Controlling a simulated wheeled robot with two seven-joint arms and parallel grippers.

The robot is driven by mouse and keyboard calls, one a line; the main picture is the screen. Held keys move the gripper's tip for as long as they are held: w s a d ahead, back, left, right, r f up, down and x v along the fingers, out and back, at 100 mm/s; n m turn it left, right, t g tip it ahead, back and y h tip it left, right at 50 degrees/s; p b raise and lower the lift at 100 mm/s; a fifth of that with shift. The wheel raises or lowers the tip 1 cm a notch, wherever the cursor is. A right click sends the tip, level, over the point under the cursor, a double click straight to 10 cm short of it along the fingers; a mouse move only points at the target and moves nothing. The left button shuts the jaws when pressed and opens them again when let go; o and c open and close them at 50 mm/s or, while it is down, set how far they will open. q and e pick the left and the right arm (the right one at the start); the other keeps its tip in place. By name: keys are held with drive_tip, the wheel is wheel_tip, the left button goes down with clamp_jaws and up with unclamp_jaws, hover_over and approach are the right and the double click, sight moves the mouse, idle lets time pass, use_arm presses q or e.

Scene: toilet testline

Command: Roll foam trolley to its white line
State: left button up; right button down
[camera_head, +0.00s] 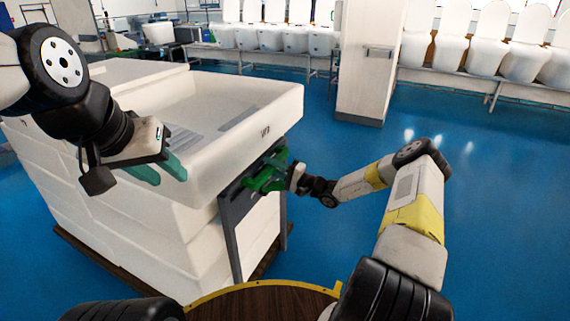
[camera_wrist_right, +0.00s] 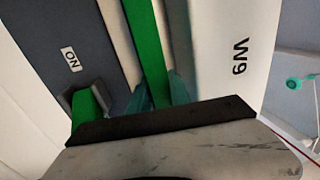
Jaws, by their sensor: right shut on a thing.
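The foam trolley (camera_head: 262,258) has a brown base board and a dark grey upright frame, and it carries stacked white foam trays (camera_head: 110,200). The top tray is marked "W9" and also shows in the right wrist view (camera_wrist_right: 230,90). My right gripper (camera_head: 268,178) is at the top of the frame. In the right wrist view its teal fingers (camera_wrist_right: 160,95) are closed around a green bar (camera_wrist_right: 148,45). My left gripper (camera_head: 160,172) is open and empty in front of the top tray's near side. No white floor line shows.
A white cabinet column (camera_head: 366,70) stands on the blue floor behind the trolley. Benches with several white toilets (camera_head: 488,50) line the back. The blue floor (camera_head: 490,180) to the right is clear.

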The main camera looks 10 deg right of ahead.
drive_tip(key=f+x, duration=0.2)
drive_tip(key=x, duration=0.8)
drive_tip(key=shift+s+a+f, duration=0.2)
drive_tip(key=shift+a+f, duration=0.15)
drive_tip(key=shift+a, duration=0.1)
drive_tip(key=c, duration=1.2)
unclamp_jaws()
drive_tip(key=shift+w+r, duration=0.1)
drive_tip(key=shift+r, duration=0.05)
drive_tip(key=shift+d, duration=0.15)
hover_over(264, 184)
drive_tip(key=shift+f, duration=0.75)
